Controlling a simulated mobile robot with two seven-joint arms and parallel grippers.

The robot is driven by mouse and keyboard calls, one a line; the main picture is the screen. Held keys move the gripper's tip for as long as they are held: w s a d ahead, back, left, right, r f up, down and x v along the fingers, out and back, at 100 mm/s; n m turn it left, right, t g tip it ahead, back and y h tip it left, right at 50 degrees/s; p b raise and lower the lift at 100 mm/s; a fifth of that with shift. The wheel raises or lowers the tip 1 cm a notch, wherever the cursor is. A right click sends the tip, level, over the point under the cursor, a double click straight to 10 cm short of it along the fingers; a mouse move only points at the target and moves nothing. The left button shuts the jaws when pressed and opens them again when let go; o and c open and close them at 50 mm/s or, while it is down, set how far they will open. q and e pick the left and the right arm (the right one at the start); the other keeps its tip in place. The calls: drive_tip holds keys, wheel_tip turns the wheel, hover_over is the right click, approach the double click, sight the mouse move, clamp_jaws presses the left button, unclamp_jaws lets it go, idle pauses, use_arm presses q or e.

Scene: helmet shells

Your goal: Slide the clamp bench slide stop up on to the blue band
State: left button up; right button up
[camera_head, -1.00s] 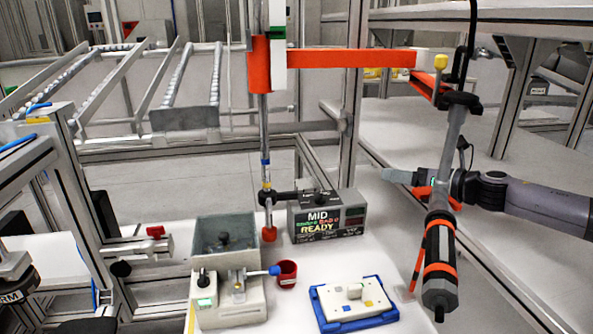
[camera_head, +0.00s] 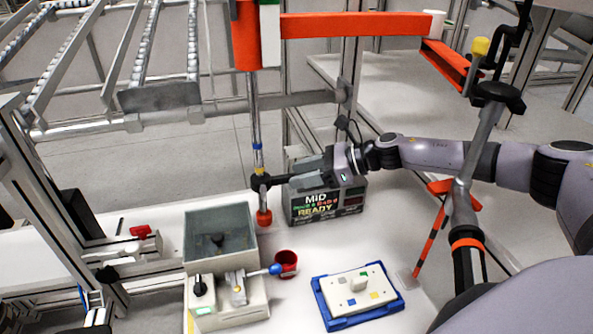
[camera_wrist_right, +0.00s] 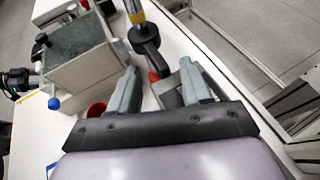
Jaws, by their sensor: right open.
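The slide stop (camera_head: 262,183) is a black clamp with a handle reaching right, on the vertical steel pole (camera_head: 254,110). It sits below the blue band (camera_head: 258,147), at the yellow band (camera_head: 258,170). My right gripper (camera_head: 300,175) comes in from the right, its fingers at the stop's handle in front of the display box. In the right wrist view the fingers are open (camera_wrist_right: 160,80), and the black stop (camera_wrist_right: 145,38) shows just beyond the gap between them. I cannot tell whether they touch it. My left gripper is not in view.
The display box (camera_head: 325,202) reading MID and READY stands behind my right gripper. A grey open bin (camera_head: 220,215), a red cup (camera_head: 286,262) and a blue tray (camera_head: 350,320) with a white plate are on the bench. An orange beam (camera_head: 350,25) crosses above.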

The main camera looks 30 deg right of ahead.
drive_tip(key=shift+x, duration=0.85)
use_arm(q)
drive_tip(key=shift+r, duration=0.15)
use_arm(e)
drive_tip(key=shift+d, duration=0.1)
drive_tip(key=shift+c, duration=0.3)
